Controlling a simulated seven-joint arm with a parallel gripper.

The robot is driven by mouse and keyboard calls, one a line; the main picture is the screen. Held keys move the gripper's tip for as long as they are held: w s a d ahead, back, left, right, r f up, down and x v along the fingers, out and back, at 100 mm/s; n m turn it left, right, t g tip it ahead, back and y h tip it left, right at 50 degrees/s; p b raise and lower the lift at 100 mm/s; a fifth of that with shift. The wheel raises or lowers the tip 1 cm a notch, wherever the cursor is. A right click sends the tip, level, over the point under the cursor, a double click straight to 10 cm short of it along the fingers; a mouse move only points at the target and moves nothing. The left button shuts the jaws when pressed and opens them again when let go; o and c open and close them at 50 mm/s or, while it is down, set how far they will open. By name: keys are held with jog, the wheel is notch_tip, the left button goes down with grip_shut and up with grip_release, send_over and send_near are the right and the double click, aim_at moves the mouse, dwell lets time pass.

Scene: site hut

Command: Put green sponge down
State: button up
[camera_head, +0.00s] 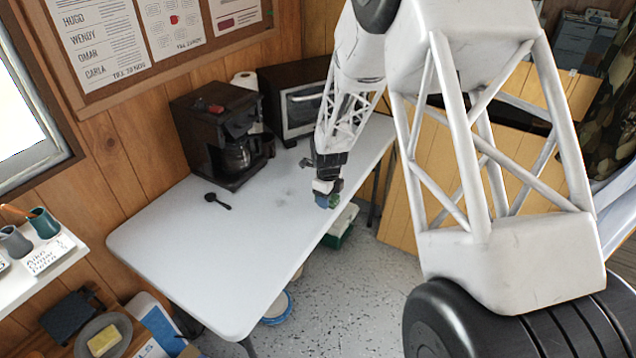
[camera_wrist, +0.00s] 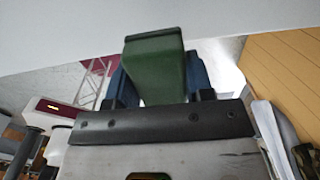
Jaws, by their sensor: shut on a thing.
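The green sponge (camera_wrist: 155,62) sits between the two blue fingers of my gripper (camera_wrist: 158,82) in the wrist view. In the head view my gripper (camera_head: 327,194) points down near the right-hand edge of the white table (camera_head: 230,265), and a small part of the green sponge (camera_head: 335,201) shows at its tip. My gripper is shut on the sponge. Whether the sponge touches the table or hangs just above it, I cannot tell. The fingers and arm hide much of it in the head view.
A coffee maker (camera_head: 222,135) and a toaster oven (camera_head: 300,100) stand along the back of the table. A black spoon (camera_head: 217,201) lies in front of the coffee maker. The table's middle and front are clear. A green and white box (camera_head: 341,228) is on the floor below the right-hand edge.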

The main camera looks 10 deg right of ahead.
jog(key=w, duration=0.5)
jog(key=w+f, duration=0.1)
jog(key=w, duration=0.4)
jog(key=w+d, duration=0.1)
jog(key=w, duration=0.5)
jog(key=shift+f, duration=0.25)
jog(key=shift+f, duration=1.75)
jog(key=shift+f, duration=0.3)
jog(key=o, duration=0.9)
jog(key=shift+s+f, duration=0.1)
jog(key=shift+f, duration=0.05)
notch_tip(320, 180, up, 13)
